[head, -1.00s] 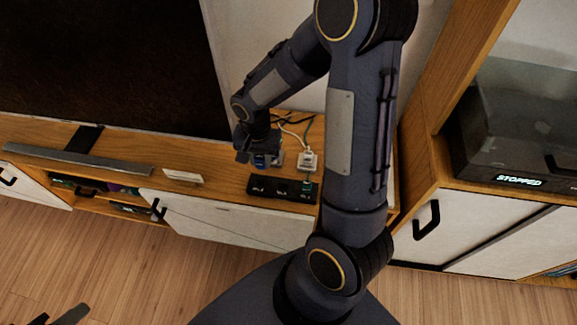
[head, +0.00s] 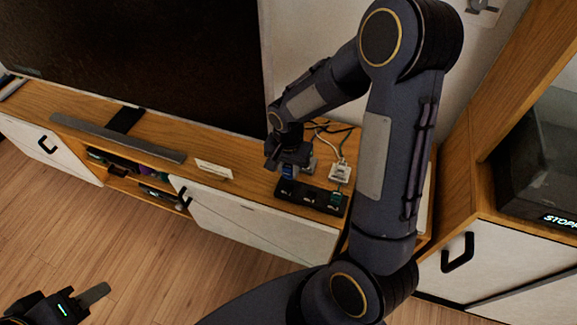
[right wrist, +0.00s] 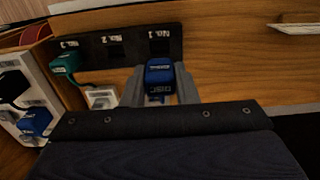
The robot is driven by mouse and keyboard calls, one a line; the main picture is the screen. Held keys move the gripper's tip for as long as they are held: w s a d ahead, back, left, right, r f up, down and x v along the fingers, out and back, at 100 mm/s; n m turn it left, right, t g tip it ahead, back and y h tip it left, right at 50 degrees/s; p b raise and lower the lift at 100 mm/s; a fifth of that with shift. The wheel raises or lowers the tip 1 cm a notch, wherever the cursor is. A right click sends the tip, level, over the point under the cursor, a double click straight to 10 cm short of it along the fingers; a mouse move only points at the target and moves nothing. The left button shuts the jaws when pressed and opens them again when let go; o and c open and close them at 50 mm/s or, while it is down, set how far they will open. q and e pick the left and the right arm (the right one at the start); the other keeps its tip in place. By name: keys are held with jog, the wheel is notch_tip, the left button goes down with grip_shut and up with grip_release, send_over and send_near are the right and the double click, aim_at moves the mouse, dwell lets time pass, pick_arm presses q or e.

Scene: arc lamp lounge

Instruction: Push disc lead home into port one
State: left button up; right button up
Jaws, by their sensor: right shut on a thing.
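A blue plug marked DISC (right wrist: 160,78), the disc lead, is held between the fingers of my right gripper (right wrist: 160,88). The gripper also shows in the head view (head: 288,162). The black port block (head: 312,197) lies on the wooden cabinet top; in the right wrist view it (right wrist: 135,44) has numbered square ports. The plug's front is at the block's near edge, in line with the end port, whose label looks like No. 1 (right wrist: 158,46). I cannot tell whether it has entered. My left gripper (head: 88,300) is low at the left, away from the block.
A green plug (right wrist: 65,65) sits in the block's other end port. A white unit (head: 340,171) with cables stands beside the block. A small white card (head: 213,169) and a grey bar (head: 118,138) lie along the cabinet top. A large dark screen (head: 130,55) stands behind.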

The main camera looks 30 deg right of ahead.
jog(key=shift+f+b, duration=0.95)
jog(key=shift+f, duration=0.55)
jog(key=shift+f+b, duration=1.6)
dwell(0.6)
jog(key=o, duration=1.1)
jog(key=shift+r, duration=0.1)
notch_tip(320, 180, up, 7)
jog(key=shift+f+p, duration=0.1)
jog(key=shift+p, duration=0.85)
jog(key=shift+r, duration=0.45)
